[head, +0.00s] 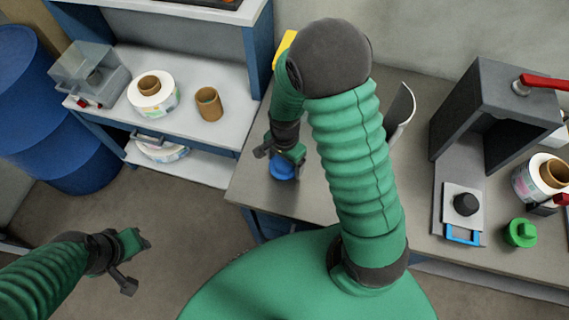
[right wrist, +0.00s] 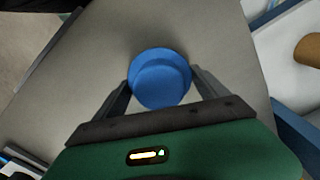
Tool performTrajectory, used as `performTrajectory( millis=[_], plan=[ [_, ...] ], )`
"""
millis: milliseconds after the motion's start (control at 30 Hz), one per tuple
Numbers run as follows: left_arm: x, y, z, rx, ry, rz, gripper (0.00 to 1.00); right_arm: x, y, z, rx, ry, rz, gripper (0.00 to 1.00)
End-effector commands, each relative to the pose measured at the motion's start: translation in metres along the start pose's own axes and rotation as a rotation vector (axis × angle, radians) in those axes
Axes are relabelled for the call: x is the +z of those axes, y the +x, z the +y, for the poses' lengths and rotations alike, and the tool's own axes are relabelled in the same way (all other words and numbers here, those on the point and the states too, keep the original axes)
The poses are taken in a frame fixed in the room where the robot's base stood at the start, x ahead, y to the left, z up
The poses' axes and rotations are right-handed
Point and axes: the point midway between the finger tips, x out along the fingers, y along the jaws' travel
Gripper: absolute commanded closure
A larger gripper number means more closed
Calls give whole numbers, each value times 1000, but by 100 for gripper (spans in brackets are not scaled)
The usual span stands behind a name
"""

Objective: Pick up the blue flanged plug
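The blue flanged plug (head: 283,171) sits on the grey bench top near its left end, partly hidden under my right gripper (head: 281,154). In the right wrist view the plug (right wrist: 160,78) shows as a round blue piece between the two dark fingertips of my right gripper (right wrist: 161,76). One finger is on each side, close to the plug's edge; I see no clear grip, and contact is hard to tell. My left gripper (head: 140,263) is open and empty above the floor at the lower left.
A green flanged plug (head: 520,232) stands at the right of the bench, beside a grey press (head: 480,120) with a black knob. A white side table (head: 185,75) at left holds label reels and a brown core (head: 209,104). A blue barrel (head: 50,110) stands far left.

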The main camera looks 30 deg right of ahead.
Motion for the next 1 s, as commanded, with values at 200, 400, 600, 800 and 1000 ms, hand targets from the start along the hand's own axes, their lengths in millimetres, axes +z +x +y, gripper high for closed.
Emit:
performTrajectory(
  millis=[200, 400, 600, 800, 1000],
  plan=[
    [0, 0, 0, 0, 0, 0, 64, 0, 0, 0, 0, 0, 0, 56],
    [0, 0, 0, 0, 0, 0, 64, 0, 0, 0, 0, 0, 0, 61],
    [-2, -9, 0, 0, 0, 0, 64, 0, -9, 0, 0, 0, 0, 61],
    [-8, -34, 0, 0, 0, 0, 64, 0, -34, 0, 0, 0, 0, 61],
    [-10, -44, 0, 0, 0, 0, 64, 16, -41, 22, 1, -2, -1, 61]
  ],
)
